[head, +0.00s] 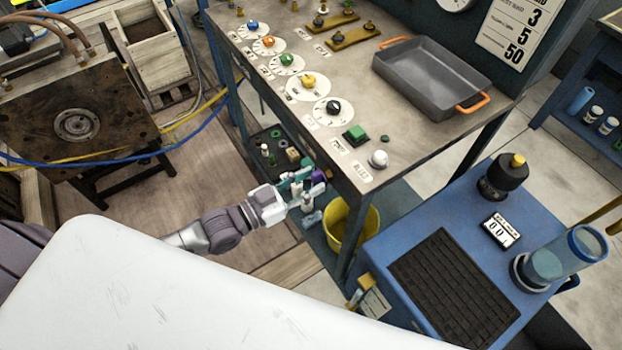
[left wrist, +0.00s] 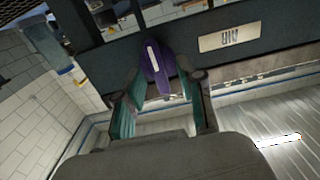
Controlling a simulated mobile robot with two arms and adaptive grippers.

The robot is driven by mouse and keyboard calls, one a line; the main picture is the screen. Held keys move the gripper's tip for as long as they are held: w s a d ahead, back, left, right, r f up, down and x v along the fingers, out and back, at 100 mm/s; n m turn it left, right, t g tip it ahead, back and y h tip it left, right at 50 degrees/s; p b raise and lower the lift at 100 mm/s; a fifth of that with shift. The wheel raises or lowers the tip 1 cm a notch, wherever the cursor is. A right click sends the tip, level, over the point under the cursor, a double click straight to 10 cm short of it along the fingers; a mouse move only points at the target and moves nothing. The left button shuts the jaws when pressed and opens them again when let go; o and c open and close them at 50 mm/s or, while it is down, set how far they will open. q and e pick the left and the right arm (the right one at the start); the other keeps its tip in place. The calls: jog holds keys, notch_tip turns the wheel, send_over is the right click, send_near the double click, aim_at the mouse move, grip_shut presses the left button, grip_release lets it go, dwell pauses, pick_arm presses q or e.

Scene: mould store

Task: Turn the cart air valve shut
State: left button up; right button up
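A purple valve handle (left wrist: 154,62) with a white stripe shows in the left wrist view, on a dark panel beside a plate marked AIR (left wrist: 229,37), which appears upside down. My left gripper (left wrist: 161,62) has teal fingers, one on each side of the handle, and their tips appear to touch it. In the head view the left gripper (head: 309,188) reaches below the bench's front edge. A small part of the purple handle (head: 319,174) shows at its fingertips, and the rest is hidden. My right gripper is not in view.
The bench (head: 345,95) with dials and a grey pan (head: 430,75) stands above the gripper. A yellow bucket (head: 352,228) and a blue cabinet (head: 470,240) are close on its right. A mould block with hoses (head: 75,115) stands at the left.

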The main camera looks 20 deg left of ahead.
pick_arm(q)
jog(key=shift+w+d, duration=0.3)
jog(key=shift+w, duration=0.05)
grip_shut()
